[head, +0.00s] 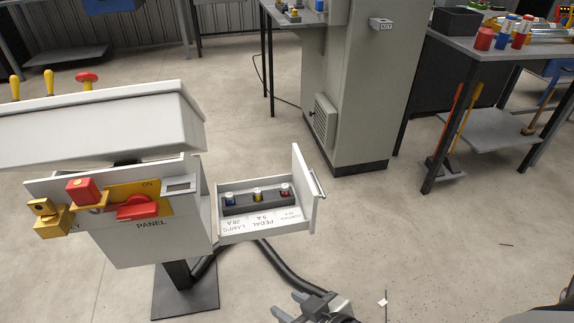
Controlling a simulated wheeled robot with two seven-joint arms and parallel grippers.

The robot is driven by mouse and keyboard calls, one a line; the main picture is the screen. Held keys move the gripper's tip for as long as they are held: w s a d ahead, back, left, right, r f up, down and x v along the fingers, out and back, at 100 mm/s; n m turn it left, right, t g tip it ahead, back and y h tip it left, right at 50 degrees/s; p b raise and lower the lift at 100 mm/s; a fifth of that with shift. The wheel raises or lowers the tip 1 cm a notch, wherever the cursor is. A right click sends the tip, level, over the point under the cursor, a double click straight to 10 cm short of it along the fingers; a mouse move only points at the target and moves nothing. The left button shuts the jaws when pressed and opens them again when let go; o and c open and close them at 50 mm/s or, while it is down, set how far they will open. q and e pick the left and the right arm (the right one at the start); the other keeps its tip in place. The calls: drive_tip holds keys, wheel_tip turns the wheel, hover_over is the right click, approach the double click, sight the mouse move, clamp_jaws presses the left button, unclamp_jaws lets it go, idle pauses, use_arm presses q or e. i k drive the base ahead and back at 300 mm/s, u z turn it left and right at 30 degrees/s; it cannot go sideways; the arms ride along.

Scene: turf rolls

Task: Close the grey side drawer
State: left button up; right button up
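The grey side drawer (222,231) stands pulled out from the right side of the panel box (160,247). Its front plate (303,190) faces right and carries a bar handle (317,184). Inside lies a dark holder (245,205) with several small coloured parts, above a printed label strip. My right gripper (286,304) is at the bottom edge, below the drawer and apart from it. Its two fingers look spread with nothing between them. My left gripper is out of view.
The panel box carries a red switch (138,207), a red knob block and a yellow padlock (45,215). A dark cable (285,272) runs below the drawer. A grey cabinet (355,100) stands behind. The floor right of the drawer is clear.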

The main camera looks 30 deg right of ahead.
sight(249, 220)
drive_tip(key=z, duration=2.4)
drive_tip(key=i, duration=1.25)
drive_tip(key=u, duration=3.65)
drive_tip(key=k, duration=0.6)
drive_tip(key=z, duration=0.5)
drive_tip(key=i, duration=0.5)
drive_tip(key=z, duration=0.05)
